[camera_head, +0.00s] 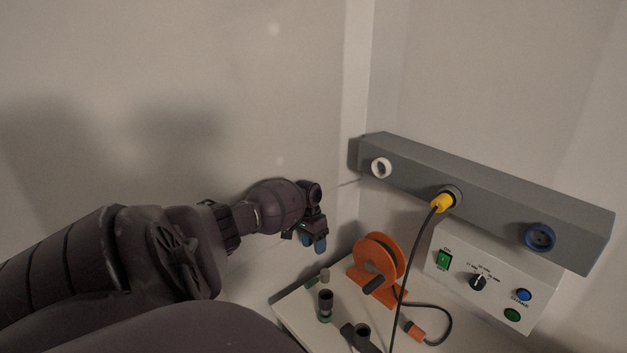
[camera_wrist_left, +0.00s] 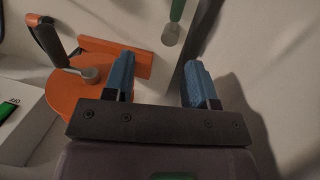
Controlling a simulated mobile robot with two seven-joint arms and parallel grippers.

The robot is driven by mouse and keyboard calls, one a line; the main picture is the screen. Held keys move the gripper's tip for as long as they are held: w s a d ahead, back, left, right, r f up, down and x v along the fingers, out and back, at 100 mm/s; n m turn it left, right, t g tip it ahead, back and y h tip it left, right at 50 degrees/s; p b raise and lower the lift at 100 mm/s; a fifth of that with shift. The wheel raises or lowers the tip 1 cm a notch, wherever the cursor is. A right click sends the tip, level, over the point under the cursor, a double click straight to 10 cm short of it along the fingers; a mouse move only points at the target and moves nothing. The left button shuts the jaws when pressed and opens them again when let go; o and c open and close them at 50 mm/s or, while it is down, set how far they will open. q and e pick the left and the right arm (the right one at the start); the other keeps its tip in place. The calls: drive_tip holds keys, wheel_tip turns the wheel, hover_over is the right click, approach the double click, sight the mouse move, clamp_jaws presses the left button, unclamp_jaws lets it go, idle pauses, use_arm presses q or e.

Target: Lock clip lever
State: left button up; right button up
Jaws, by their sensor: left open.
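My left gripper (camera_head: 314,243) hangs in the air to the left of the orange reel in the head view, below the left end of the grey bar. Its two blue fingers are apart and nothing is between them; the wrist view (camera_wrist_left: 160,82) shows the same gap. A yellow plug (camera_head: 441,203) with a black cable sits in the middle socket of the grey bar (camera_head: 490,200). A white ring (camera_head: 381,167) is at the bar's left and a blue socket (camera_head: 540,237) at its right. I cannot make out which part is the clip lever. My right gripper is out of view.
The orange reel (camera_head: 381,252) with a dark crank handle stands on the white bench (camera_head: 300,317); it also shows in the wrist view (camera_wrist_left: 62,98). Dark cylinders (camera_head: 325,306) and an orange connector (camera_head: 414,331) are nearby. A control box (camera_head: 492,263) with buttons is under the bar.

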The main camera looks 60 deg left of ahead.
use_arm(q)
drive_tip(key=shift+r+p, duration=0.55)
drive_tip(key=shift+r, duration=2.05)
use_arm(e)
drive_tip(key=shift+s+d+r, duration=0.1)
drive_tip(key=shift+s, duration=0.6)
